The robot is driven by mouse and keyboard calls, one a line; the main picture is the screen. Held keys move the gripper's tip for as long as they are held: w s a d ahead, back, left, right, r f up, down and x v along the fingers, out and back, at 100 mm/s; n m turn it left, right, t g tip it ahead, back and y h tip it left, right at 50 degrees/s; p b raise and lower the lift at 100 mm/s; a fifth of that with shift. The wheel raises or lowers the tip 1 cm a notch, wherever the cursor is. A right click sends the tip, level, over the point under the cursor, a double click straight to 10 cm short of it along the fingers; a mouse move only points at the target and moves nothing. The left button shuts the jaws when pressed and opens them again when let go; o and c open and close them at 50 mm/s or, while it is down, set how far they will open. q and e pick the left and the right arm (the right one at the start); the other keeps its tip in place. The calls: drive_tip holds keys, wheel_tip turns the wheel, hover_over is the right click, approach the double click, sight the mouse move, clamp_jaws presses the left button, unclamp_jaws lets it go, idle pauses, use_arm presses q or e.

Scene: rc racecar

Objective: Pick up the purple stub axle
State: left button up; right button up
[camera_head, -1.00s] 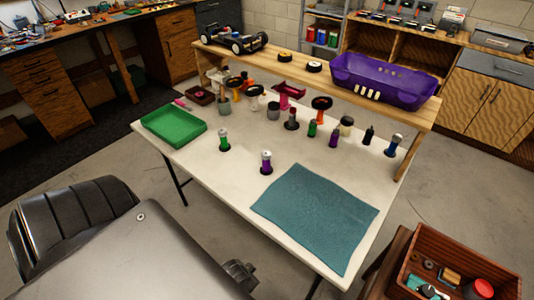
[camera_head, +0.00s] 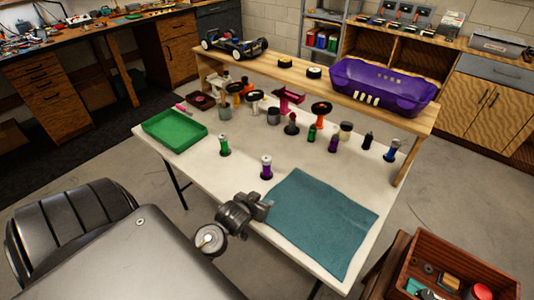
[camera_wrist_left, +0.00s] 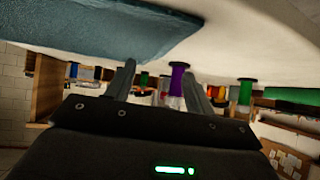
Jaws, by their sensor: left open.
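The purple stub axle (camera_head: 266,168) stands upright on the white table, left of the blue-green mat. It has a silvery top, a purple body and a dark base. My left gripper (camera_head: 267,207) is open and empty at the table's near edge, short of the stub axle and beside the mat's near left corner. In the left wrist view, which looks upside down, the purple stub axle (camera_wrist_left: 177,80) shows beyond and between the open fingers (camera_wrist_left: 159,70), closer to the right one. My right gripper is not in view.
A green tray (camera_head: 174,128) lies at the left and the mat (camera_head: 320,220) at the right. Several small parts stand farther back, below a wooden shelf (camera_head: 290,72) with a purple car body (camera_head: 383,85).

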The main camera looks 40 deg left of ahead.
sight(265, 168)
use_arm(q)
drive_tip(key=w+a+r, duration=0.1)
drive_tip(key=w+a, duration=0.1)
drive_tip(key=w+a+r+n+t+y, duration=0.1)
drive_tip(key=w+a, duration=0.1)
drive_tip(key=w+a+r+t, duration=0.1)
drive_tip(key=a, duration=0.1)
drive_tip(key=shift+w+r+y, duration=0.15)
drive_tip(key=shift+w+y, duration=0.15)
drive_tip(key=shift+w, duration=0.1)
drive_tip(key=shift+t, duration=0.3)
drive_tip(key=b+x, duration=0.4)
drive_tip(key=shift+w+f, duration=0.2)
drive_tip(key=shift+f, duration=0.15)
drive_tip(key=shift+w+a+b, duration=0.25)
drive_tip(key=shift+w+b, duration=0.15)
drive_tip(key=shift+w, duration=0.1)
drive_tip(key=b+x, duration=0.3)
drive_tip(key=shift+a+f+b, duration=0.1)
drive_tip(key=shift+a+b, duration=0.15)
drive_tip(key=shift+b, duration=0.05)
drive_tip(key=shift+b+x, duration=0.8)
drive_tip(key=shift+x, duration=0.15)
drive_tip(key=shift+r, duration=0.3)
drive_tip(key=c, duration=1.1)
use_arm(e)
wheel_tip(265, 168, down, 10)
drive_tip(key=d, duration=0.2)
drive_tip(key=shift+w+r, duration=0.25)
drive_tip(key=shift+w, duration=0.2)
